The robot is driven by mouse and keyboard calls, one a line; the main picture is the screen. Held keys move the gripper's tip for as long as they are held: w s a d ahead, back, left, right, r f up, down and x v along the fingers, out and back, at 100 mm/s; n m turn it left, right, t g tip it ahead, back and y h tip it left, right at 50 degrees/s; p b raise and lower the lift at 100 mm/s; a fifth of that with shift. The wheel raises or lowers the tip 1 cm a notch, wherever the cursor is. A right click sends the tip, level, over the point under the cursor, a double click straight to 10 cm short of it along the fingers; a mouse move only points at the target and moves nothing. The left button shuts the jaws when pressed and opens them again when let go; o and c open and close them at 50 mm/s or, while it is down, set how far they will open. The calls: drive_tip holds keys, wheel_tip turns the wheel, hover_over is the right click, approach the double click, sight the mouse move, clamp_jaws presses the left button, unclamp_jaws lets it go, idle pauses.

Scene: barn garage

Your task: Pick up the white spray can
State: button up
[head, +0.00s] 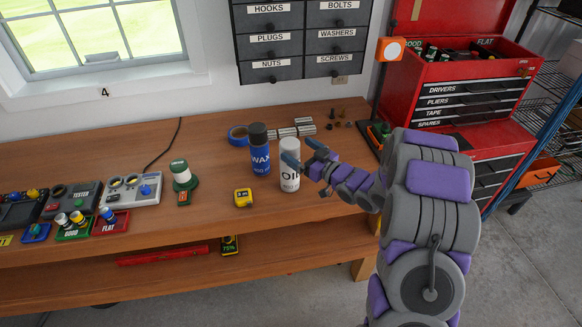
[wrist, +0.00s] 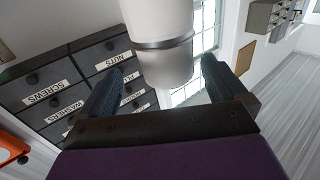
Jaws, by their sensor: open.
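The white spray can (head: 289,180), labelled OIL, stands upright on the wooden workbench. My gripper (head: 301,153) is open at its upper right side, with one dark finger crossing in front of the can near its top. In the wrist view the white can (wrist: 160,35) shows large at the top centre, between and beyond the two fingertips of my gripper (wrist: 163,82). A grey band rings the can there. I cannot tell whether either finger touches it.
A blue WAX can (head: 260,158) stands close on the left of the white can. Blue tape (head: 237,136) and metal blocks (head: 297,128) lie behind, a yellow tape measure (head: 243,198) in front. A red toolbox (head: 455,75) is at the right.

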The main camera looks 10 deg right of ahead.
sight(286, 146)
drive_tip(key=shift+w+a+f, duration=0.1)
drive_tip(key=shift+w+a, duration=0.2)
drive_tip(key=shift+w, duration=0.1)
drive_tip(key=w+a, duration=0.2)
drive_tip(key=w+a+b, duration=0.1)
drive_tip(key=a, duration=0.1)
drive_tip(key=shift+w+f, duration=0.25)
drive_tip(key=shift+f, duration=0.05)
drive_tip(key=shift+d, duration=0.7)
drive_tip(key=shift+c, duration=1.2)
drive_tip(key=shift+a, duration=0.6)
drive_tip(key=c, duration=0.8)
drive_tip(key=shift+d, duration=0.35)
drive_tip(key=c, duration=0.5)
clamp_jaws()
